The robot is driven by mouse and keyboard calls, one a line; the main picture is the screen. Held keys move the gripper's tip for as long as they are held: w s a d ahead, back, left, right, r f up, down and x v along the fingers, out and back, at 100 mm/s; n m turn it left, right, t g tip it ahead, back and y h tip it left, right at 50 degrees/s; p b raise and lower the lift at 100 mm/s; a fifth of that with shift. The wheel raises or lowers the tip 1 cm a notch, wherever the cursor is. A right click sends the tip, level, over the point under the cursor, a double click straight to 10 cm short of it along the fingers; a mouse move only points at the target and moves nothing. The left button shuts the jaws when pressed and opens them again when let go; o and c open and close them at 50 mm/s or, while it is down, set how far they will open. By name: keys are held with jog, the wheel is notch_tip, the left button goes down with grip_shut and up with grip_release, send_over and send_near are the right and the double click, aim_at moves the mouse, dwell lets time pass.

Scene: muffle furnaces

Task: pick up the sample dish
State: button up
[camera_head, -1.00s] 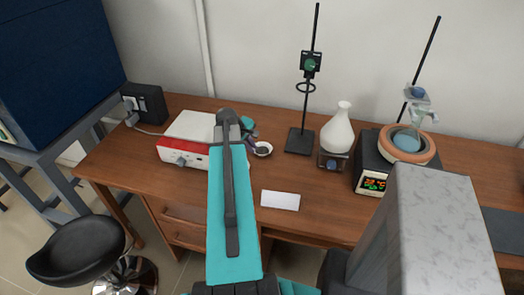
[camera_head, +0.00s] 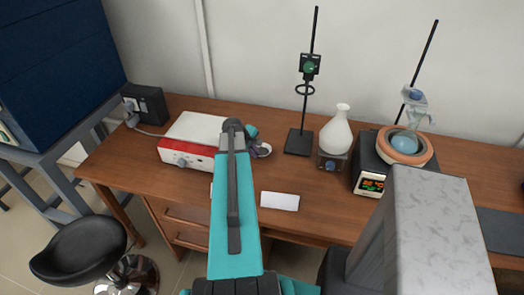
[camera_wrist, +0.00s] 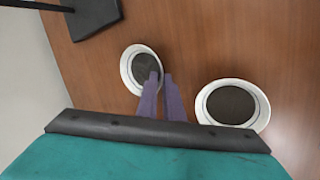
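In the wrist view, a round white dish with dark contents (camera_wrist: 129,69) lies at my fingertips. My gripper (camera_wrist: 161,76) has two purple fingers at this dish's right rim, one tip over the inside and the other just outside. The gap between the tips is narrow, and I cannot tell whether they press on the rim. A second similar white dish with dark contents (camera_wrist: 232,103) lies to the right, clear of the fingers. In the head view, my gripper (camera_head: 251,132) is partly hidden behind my arm, beside a small dish (camera_head: 263,150).
A white-and-red device (camera_head: 190,140) stands left of my gripper. A stand (camera_head: 298,142), a white flask (camera_head: 336,133) and a heater with a round vessel (camera_head: 403,148) stand to the right. A white card (camera_head: 280,201) lies in front. The stand's base (camera_wrist: 92,14) shows in the wrist view.

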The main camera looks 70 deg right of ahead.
jog(key=shift+d+f, duration=0.1)
jog(key=shift+f, duration=0.05)
jog(key=shift+c, duration=0.3)
grip_shut()
dwell(0.4)
